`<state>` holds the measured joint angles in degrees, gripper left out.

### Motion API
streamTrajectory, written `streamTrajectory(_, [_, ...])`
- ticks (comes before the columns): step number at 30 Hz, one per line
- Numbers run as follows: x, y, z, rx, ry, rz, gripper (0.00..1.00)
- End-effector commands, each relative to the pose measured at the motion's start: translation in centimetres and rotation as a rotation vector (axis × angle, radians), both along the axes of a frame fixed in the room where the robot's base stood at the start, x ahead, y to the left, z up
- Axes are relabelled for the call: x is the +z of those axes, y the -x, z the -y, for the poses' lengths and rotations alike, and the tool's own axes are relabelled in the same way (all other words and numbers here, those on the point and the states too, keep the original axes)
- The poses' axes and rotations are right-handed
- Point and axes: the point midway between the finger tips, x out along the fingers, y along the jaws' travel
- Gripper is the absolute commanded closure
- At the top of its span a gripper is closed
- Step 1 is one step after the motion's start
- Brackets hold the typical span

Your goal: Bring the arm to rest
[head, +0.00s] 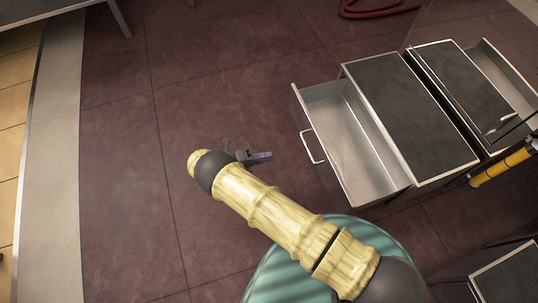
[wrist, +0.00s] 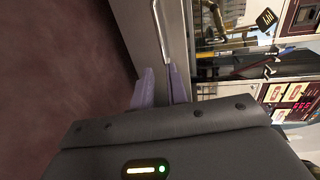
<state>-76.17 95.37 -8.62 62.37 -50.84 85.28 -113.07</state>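My arm, with pale yellow ribbed links, reaches across the head view from the lower right. My gripper (head: 262,157) is small there, with purple fingers pointing right towards an open drawer. In the wrist view the two purple fingers (wrist: 163,86) stand a little apart, with nothing seen between them. The drawer (head: 345,145) is pulled out and its visible inside is empty. Its handle (head: 312,147) is to the right of the fingers, apart from them. The handle (wrist: 160,32) also shows beyond the fingertips in the wrist view.
Dark-topped cabinets (head: 412,118) stand at the right, and a second drawer (head: 505,75) is open at the far right. A yellow cylinder (head: 502,167) is at the right edge. A red hose (head: 378,8) lies at the top. The dark red floor (head: 120,150) at left is clear.

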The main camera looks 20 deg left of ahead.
Motion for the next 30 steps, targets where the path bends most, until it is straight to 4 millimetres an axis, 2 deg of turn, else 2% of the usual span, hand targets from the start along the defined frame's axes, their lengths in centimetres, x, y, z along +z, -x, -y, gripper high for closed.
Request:
streamTrajectory(13, [0.0,-0.1,0.0,-0.001,-0.001,0.000,0.85])
streamTrajectory(17, [1.0,-0.8,0.4,-0.037,-0.041,0.006,0.85])
streamTrajectory(20, [2.8,-2.1,1.5,-0.118,-0.124,0.023,0.85])
streamTrajectory(23, [5.4,-3.8,3.2,-0.247,-0.250,0.059,0.85])
streamTrajectory(30, [12.2,-7.0,8.5,-0.628,-0.580,0.213,0.85])
